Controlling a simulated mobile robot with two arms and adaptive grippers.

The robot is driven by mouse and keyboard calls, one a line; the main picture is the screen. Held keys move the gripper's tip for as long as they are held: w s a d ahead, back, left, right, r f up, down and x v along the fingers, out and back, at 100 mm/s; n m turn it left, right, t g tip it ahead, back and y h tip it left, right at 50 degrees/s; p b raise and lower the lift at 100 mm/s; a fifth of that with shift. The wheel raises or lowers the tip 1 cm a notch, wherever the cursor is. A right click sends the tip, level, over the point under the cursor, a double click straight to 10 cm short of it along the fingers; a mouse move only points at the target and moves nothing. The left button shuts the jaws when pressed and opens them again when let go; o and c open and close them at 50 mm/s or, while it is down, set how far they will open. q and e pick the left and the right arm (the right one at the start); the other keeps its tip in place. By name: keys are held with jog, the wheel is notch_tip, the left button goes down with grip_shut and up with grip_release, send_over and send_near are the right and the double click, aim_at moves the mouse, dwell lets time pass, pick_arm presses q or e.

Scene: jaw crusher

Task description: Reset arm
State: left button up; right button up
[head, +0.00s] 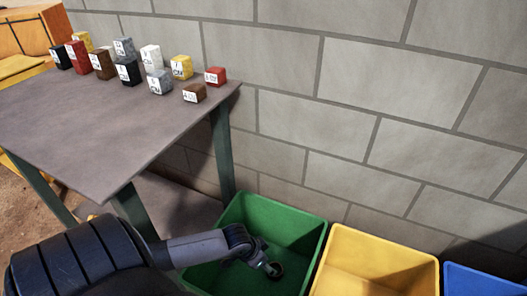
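My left arm comes in from the lower left, and its dark upper part fills the bottom left corner. Its slimmer grey part reaches right, over the green bin (321,240). My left gripper (272,268) is at its end, inside the outline of the bin's opening. The gripper is small and dark, and I cannot tell whether its fingers are open or shut. I see nothing clearly held in it. My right gripper is not in view.
A grey table (95,130) stands left against a block wall (370,90). Several small labelled blocks (128,70) stand along its far side; its near part is clear. A yellow bin (385,245) and a blue bin (480,280) stand right of the green one.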

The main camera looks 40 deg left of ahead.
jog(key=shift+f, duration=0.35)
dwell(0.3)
